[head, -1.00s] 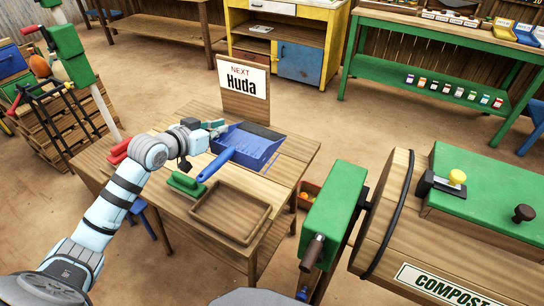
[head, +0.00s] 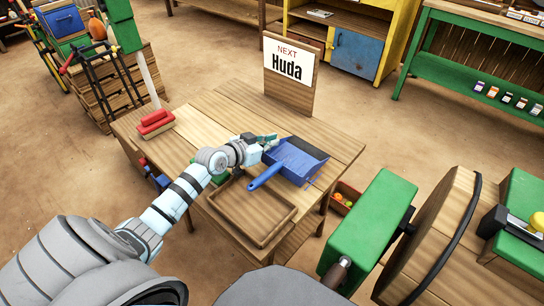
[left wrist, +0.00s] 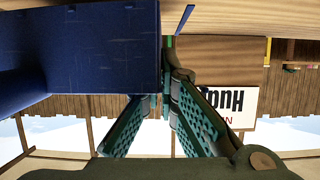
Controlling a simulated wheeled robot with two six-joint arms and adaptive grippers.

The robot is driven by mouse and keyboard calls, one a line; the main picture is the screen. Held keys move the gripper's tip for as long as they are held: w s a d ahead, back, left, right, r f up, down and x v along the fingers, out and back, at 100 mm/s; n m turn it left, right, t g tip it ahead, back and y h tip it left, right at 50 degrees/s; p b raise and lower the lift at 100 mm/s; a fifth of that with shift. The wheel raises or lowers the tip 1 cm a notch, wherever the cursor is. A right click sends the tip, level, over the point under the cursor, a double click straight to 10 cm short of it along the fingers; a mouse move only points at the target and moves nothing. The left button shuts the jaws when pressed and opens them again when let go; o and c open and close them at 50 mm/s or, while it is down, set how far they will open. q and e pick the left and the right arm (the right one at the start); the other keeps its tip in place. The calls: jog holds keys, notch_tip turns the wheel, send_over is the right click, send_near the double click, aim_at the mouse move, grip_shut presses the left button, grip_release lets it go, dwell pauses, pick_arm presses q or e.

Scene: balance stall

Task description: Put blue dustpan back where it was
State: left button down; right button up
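The blue dustpan (head: 300,162) is at the table's middle right, its handle pointing toward the front left over the wooden tray's edge. Thin blue lines (head: 313,181) show on the table by its front right side. My left gripper (head: 269,143) is at the dustpan's left side. In the left wrist view, the dustpan (left wrist: 75,50) fills the upper left and its edge lies at the nearly closed teal fingers (left wrist: 166,92); it hides part of one fingertip. I cannot tell whether the dustpan touches the table. My right gripper is out of view.
A wooden tray (head: 208,204) lies in front of the dustpan. A red brush (head: 155,122) sits at the table's left. The "Huda" sign (head: 290,85) stands behind. A green and wooden compost drum (head: 440,235) is at the right, and a crate (head: 344,198) stands below the table.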

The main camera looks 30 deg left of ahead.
aim_at(276, 149)
pick_arm(q)
notch_tip(276, 149, down, 4)
jog(key=shift+r+b, duration=0.25)
jog(key=shift+b, duration=0.4)
jog(key=shift+f, duration=0.15)
jog(key=c, duration=1.8)
grip_release()
jog(key=shift+s, duration=0.1)
jog(key=shift+s+r, duration=0.1)
jog(key=shift+r, duration=0.15)
jog(key=p+v, duration=0.6)
jog(key=v, duration=0.6)
jog(key=shift+f, duration=0.15)
